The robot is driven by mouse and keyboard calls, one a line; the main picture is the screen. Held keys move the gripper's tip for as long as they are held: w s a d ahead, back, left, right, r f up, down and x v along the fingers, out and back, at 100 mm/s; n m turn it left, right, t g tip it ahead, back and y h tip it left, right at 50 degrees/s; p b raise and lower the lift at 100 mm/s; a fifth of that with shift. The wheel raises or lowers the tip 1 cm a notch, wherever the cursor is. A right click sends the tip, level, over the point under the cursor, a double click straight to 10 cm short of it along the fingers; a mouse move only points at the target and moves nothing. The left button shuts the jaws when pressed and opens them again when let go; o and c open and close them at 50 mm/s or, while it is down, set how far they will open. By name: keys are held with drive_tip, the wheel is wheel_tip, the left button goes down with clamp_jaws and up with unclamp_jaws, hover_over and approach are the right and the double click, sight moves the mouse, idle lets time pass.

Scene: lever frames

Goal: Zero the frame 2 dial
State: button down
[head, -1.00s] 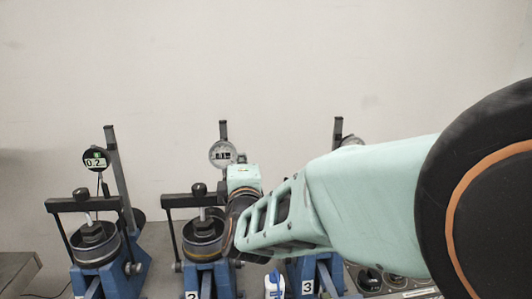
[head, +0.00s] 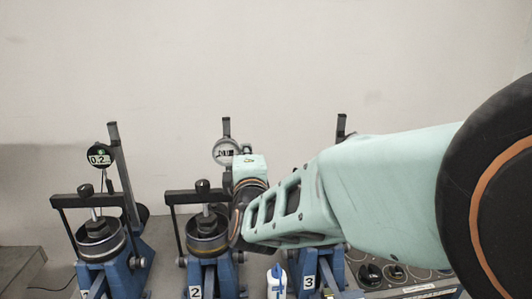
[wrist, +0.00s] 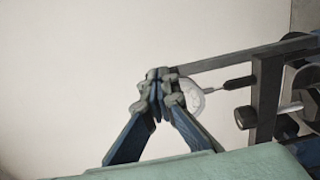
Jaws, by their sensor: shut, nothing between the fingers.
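Frame 2 (head: 205,275) is the middle blue lever frame, marked with a "2" label. Its round grey dial (head: 226,152) sits on a dark upright post and has a small dark display that I cannot read. In the wrist view the dial (wrist: 193,100) is pale and partly hidden behind my fingers. My gripper (wrist: 157,74) is shut and empty, its fingertips together in front of the dial's edge. I cannot tell whether they touch it. In the head view my wrist is just right of the dial and hides the fingers.
Frame 1 (head: 118,270), left, has a dial (head: 100,156) with a green light reading about 0.2. Frame 3 (head: 309,272), right, is largely hidden by my arm. A white and blue bottle (head: 277,283) stands between frames 2 and 3. A knobbed panel (head: 395,277) lies at right.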

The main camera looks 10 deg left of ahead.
drive_tip(key=v, duration=0.5)
drive_tip(key=shift+s+d, duration=0.2)
drive_tip(key=shift+f, duration=0.15)
